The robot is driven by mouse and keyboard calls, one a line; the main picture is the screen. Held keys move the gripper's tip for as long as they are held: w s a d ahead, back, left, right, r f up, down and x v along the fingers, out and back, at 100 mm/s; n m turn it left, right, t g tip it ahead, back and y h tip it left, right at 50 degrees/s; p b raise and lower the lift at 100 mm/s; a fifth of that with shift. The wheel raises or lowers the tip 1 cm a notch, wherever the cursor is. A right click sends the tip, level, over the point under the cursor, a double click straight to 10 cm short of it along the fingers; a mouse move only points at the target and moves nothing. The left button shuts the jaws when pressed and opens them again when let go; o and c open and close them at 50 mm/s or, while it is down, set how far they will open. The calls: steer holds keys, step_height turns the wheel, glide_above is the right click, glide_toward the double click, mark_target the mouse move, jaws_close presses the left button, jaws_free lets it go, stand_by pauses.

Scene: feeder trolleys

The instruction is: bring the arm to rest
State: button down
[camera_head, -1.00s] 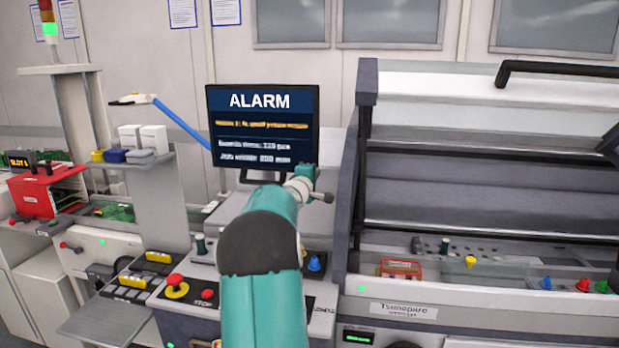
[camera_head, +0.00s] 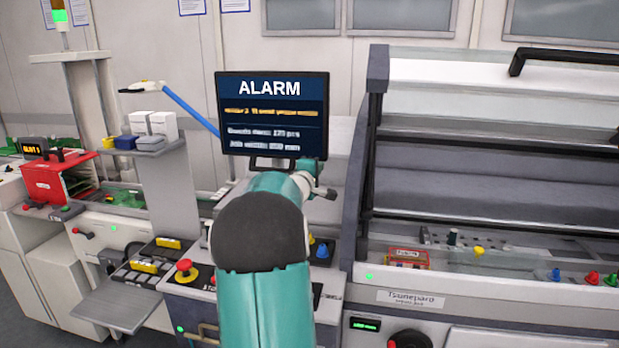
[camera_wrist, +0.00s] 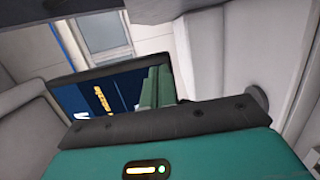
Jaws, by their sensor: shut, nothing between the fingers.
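My teal arm with its dark rounded joint rises from the bottom centre of the head view. Its far end lies in front of the lower right part of the alarm screen (camera_head: 270,125). In the wrist view my gripper (camera_wrist: 158,88) shows as two green fingers close together, shut and empty. The screen (camera_wrist: 75,100) appears tilted behind the fingers there. In the head view the arm hides part of the control panel, and the fingers are hard to make out.
On the right stands a machine with an open-looking front and a black handle (camera_head: 560,58). A red emergency button (camera_head: 184,268) sits on the panel left of my arm. A red box (camera_head: 55,178) and a shelf with small boxes (camera_head: 150,145) are further left.

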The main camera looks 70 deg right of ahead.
steer(key=a, duration=0.7)
steer(key=shift+a, duration=0.35)
steer(key=w+a+f+m+t+y, duration=0.1)
steer(key=w+a+m+y, duration=0.2)
steer(key=a, duration=1.1)
steer(key=w+a+f+m+t+y, duration=0.1)
steer(key=w+a+y, duration=0.3)
steer(key=a, duration=0.9)
steer(key=s+a+f+n+t+y, duration=0.1)
steer(key=a+f+y, duration=0.1)
steer(key=a, duration=1)
steer(key=s+a+f+n+t+y, duration=0.1)
steer(key=a+f+y, duration=0.2)
steer(key=a, duration=0.9)
steer(key=s+a+f+n+t+y, duration=0.1)
steer(key=a+y, duration=0.5)
steer(key=a, duration=0.7)
steer(key=shift+s+f+n+t, duration=0.3)
steer(key=shift+f+n+t, duration=0.25)
steer(key=shift+f, duration=0.25)
